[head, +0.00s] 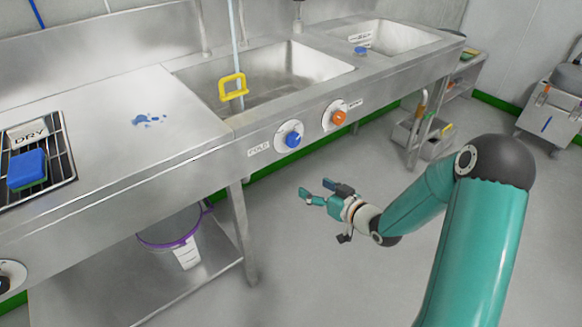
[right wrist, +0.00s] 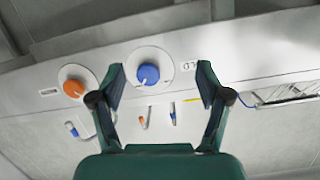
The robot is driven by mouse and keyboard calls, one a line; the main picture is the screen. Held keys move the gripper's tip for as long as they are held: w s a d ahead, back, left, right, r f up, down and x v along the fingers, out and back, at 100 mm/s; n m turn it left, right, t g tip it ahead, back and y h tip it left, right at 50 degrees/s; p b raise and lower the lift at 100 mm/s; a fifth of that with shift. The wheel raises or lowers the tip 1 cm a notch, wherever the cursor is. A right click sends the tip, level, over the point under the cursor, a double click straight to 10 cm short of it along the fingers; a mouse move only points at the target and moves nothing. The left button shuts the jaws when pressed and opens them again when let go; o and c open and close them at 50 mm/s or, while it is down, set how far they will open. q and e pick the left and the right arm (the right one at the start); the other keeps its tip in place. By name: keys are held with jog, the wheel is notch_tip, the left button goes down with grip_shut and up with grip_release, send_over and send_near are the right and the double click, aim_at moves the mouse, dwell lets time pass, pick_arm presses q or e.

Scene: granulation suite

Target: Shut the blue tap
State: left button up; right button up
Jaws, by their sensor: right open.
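The blue tap (head: 293,140) is a round knob on a white disc on the front panel of the steel sink unit, beside a label reading COLD. My right gripper (head: 316,188) is open and empty, in front of and below the knob in the head view. In the right wrist view the blue knob (right wrist: 148,74) shows between the two spread fingers, ahead of them and apart. The picture does not show which way the knob is turned. My left gripper is not in view.
An orange knob (head: 339,117) sits close to the right of the blue one. A yellow frame (head: 233,88) hangs at the sink basin below a pale vertical line. A rack with a blue sponge (head: 27,168) is at left. The floor before the panel is clear.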

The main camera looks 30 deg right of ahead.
aim_at(295, 142)
jog(key=d+r+n+t+b, duration=0.2)
jog(key=d+r+t, duration=0.1)
jog(key=d+r, duration=0.2)
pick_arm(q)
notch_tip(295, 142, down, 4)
pick_arm(e)
jog(key=w, duration=0.5)
jog(key=w+a, duration=0.1)
jog(key=w, duration=0.9)
jog(key=shift+a+f, duration=0.2)
jog(key=shift+a, duration=0.1)
